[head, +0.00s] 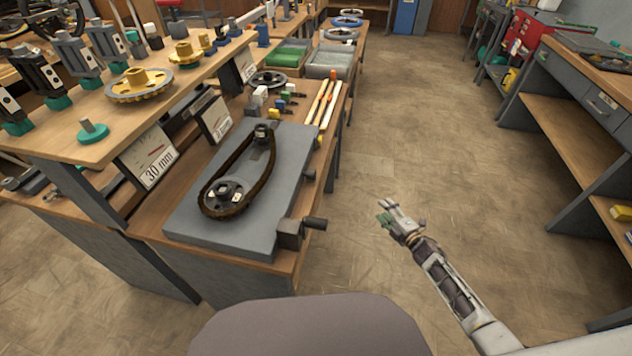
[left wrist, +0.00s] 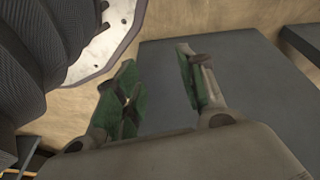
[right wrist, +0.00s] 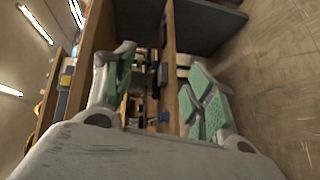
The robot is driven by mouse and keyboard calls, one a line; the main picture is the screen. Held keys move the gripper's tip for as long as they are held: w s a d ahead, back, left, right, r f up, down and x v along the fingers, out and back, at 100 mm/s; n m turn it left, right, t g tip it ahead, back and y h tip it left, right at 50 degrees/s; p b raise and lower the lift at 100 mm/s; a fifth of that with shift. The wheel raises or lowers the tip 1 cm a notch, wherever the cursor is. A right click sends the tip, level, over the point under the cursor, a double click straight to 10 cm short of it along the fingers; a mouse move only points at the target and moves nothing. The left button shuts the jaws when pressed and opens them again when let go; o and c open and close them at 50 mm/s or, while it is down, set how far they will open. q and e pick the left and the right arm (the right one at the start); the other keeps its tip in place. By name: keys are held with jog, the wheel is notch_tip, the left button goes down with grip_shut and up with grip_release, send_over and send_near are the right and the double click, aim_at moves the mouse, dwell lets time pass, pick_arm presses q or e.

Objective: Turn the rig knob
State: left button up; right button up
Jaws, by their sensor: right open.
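The rig is a grey plate (head: 188,216) on the wooden bench, with a dark chain (head: 262,185) looped around a large front sprocket (head: 226,195) and a small rear one (head: 263,132). A dark block (head: 290,235) sits at the plate's front right corner. From it a dark knob-like handle (head: 316,223) sticks out to the right past the bench edge. My right gripper (head: 388,210) is open and empty over the floor, right of the handle and apart from it; its spread fingers show in the right wrist view (right wrist: 160,62). My left gripper (left wrist: 158,60) is open and empty in its wrist view, outside the head view.
A raised shelf (head: 60,145) with gears and clamps stands left of the plate, with a "30 mm" gauge card (head: 150,160) below its edge. Orange-and-white rods (head: 322,100) lie behind the plate. The floor (head: 400,140) between the benches is clear. Another bench (head: 580,85) stands right.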

aim_at(316, 181)
jog(key=w+a+r+n+g+y+b, duration=0.1)
jog(key=w+a+r+n+y+b, duration=0.2)
jog(key=r+n, duration=0.45)
jog(key=w+a+r+n+y+b, duration=0.1)
jog(key=a+r+n+y+b, duration=0.2)
jog(key=r+n+y+b, duration=0.35)
pick_arm(q)
jog(key=w+d+r+t+h+b, duration=0.1)
jog(key=w+d+r+b, duration=0.3)
jog(key=w+r+b, duration=0.2)
jog(key=shift+w+d+r+t+h+b, duration=0.25)
jog(key=shift+d+r+t+h+b, duration=0.15)
jog(key=shift+r+b, duration=1.25)
pick_arm(e)
jog(key=s+a+r+n+g+y, duration=0.2)
jog(key=s+a+r+n+g, duration=0.5)
jog(key=n, duration=0.9)
jog(key=shift+s+r+n+g+p, duration=0.35)
jog(key=shift+s+r+g, duration=0.1)
jog(key=shift+g, duration=0.35)
pick_arm(q)
jog(key=shift+r, duration=0.35)
pick_arm(e)
jog(key=shift+a, duration=0.1)
jog(key=shift+a, duration=0.1)
